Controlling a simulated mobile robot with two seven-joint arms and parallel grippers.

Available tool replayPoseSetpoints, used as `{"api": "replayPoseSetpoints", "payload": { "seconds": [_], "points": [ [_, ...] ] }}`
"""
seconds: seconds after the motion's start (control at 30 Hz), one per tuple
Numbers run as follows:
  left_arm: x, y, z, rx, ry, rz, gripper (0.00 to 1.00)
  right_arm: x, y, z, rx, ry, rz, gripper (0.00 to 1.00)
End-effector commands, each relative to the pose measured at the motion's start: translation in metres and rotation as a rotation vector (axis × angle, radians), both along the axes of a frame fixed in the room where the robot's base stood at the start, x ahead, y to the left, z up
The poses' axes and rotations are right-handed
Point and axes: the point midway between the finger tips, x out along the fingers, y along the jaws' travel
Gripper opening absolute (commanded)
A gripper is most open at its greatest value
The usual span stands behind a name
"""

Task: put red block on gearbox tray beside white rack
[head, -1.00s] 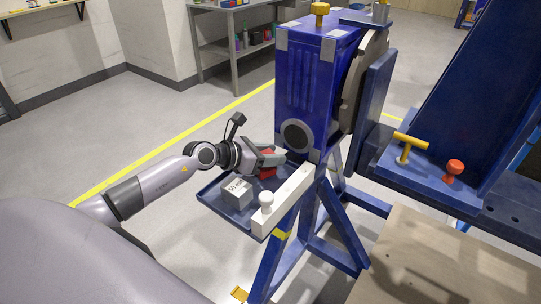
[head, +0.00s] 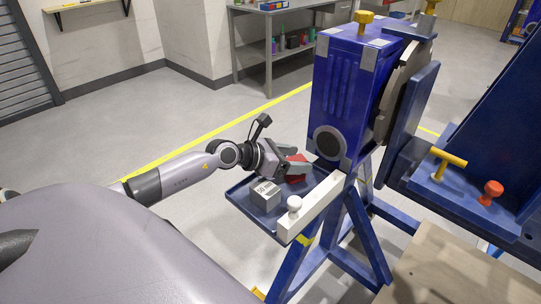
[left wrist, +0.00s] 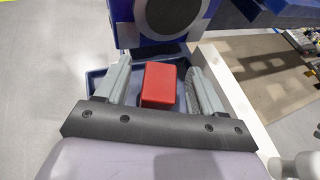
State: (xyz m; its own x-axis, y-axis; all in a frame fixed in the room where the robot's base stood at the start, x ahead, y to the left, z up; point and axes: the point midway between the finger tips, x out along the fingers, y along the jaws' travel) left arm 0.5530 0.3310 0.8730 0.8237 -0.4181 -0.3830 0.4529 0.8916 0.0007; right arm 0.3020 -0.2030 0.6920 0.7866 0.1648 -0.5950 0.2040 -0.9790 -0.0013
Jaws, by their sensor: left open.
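The red block (head: 297,167) lies on the blue gearbox tray (head: 243,199), below the blue gearbox. In the left wrist view the red block (left wrist: 159,85) sits between the two open fingers, with a gap on each side. My left gripper (head: 300,163) is open over the tray, and its fingers partly hide the block in the head view. The white rack (head: 318,207) runs along the tray's right edge and has a round white knob. My right gripper is not in view.
The blue gearbox (head: 345,90) stands close behind. A yellow T-handle (head: 448,161) and red knob (head: 491,191) are to the right. A wooden board (head: 440,270) lies at lower right.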

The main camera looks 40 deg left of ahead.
Motion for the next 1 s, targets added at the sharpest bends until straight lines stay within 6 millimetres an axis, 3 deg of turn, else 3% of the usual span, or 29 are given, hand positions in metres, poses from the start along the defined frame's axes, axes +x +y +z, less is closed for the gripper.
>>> {"api": "replayPoseSetpoints", "payload": {
  "seconds": [0.2, 0.5, 1.0],
  "points": [
    [-0.03, 0.015, 0.013, 0.005, 0.002, -0.002, 0.68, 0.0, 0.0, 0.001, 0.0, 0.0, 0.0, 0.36],
    [-0.061, 0.031, 0.027, 0.001, 0.003, 0.0, 0.68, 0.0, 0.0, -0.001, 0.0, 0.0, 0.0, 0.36],
    [-0.08, 0.04, 0.038, -0.001, -0.001, -0.001, 0.68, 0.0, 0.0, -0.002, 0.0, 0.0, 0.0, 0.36]
  ]
}}
